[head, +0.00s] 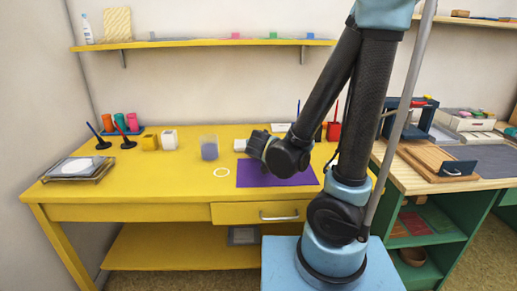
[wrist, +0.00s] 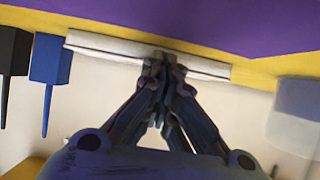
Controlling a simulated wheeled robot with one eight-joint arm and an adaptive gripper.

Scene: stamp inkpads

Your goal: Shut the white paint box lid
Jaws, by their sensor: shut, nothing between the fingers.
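A white box-like piece (head: 240,145), which I take as part of the white paint box, sits at the back of the yellow table, just left of my gripper (head: 256,143). A pale panel (head: 283,127) shows behind my arm; I cannot tell if it is the box's lid. In the wrist view, a long white edge (wrist: 110,46) runs across beside the purple mat. My gripper (wrist: 164,62) is shut and empty, its fingertips at that edge; touching or just above it I cannot tell. My arm hides much of the box, and the lid's angle is unclear.
A clear cup (head: 209,148) stands to the left. A blue holder (wrist: 50,60) stands near the box. A yellow shelf (head: 190,43) hangs above.

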